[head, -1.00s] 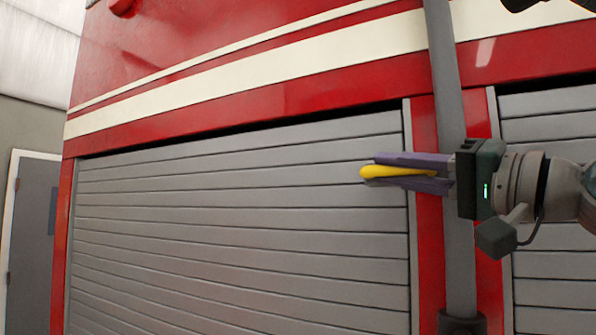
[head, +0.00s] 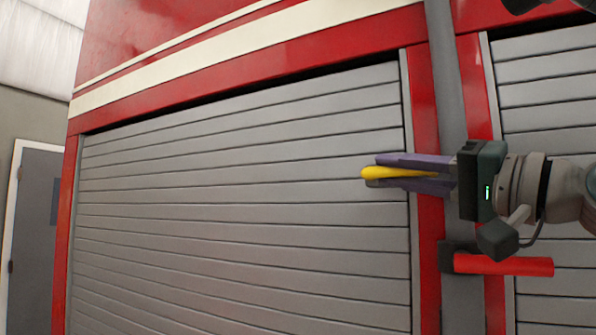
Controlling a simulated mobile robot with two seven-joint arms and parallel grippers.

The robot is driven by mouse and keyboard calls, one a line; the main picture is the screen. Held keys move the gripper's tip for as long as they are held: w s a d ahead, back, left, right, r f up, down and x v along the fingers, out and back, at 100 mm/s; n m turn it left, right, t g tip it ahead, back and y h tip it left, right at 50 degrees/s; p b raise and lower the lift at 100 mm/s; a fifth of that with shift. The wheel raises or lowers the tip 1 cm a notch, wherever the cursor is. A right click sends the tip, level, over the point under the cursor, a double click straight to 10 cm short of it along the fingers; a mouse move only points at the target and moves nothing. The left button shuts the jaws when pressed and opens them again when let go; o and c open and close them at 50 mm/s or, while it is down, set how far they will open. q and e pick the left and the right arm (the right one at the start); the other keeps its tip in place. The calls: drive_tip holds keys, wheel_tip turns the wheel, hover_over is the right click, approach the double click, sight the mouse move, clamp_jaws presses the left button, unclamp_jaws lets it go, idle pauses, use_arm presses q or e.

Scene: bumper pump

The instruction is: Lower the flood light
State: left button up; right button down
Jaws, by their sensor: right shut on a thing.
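My right gripper (head: 410,172) comes in from the right with purple fingers. It is shut on a yellow rounded piece (head: 378,173) whose tip sticks out past the fingertips to the left. A grey upright pole (head: 448,90) runs behind the gripper's wrist end, in front of the red vehicle. Lower on the pole is a black collar (head: 447,257) with a red handle (head: 515,265) pointing right, below my gripper and apart from it. I cannot make out the flood light's lamp head. My left gripper is not in view.
A grey slatted shutter (head: 240,220) fills the middle of the red vehicle side, behind the gripper. Another shutter (head: 550,110) is at the right. A dark shape at the top right edge is too cut off to name. A grey door (head: 38,235) stands far left.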

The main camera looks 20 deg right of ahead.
drive_tip(key=shift+f, duration=0.15)
drive_tip(key=c, duration=0.8)
unclamp_jaws()
drive_tip(key=shift+s+d+f, duration=0.15)
drive_tip(key=shift+s, duration=0.15)
drive_tip(key=b+v, duration=0.6)
drive_tip(key=v, duration=0.3)
drive_tip(key=shift+s, duration=0.15)
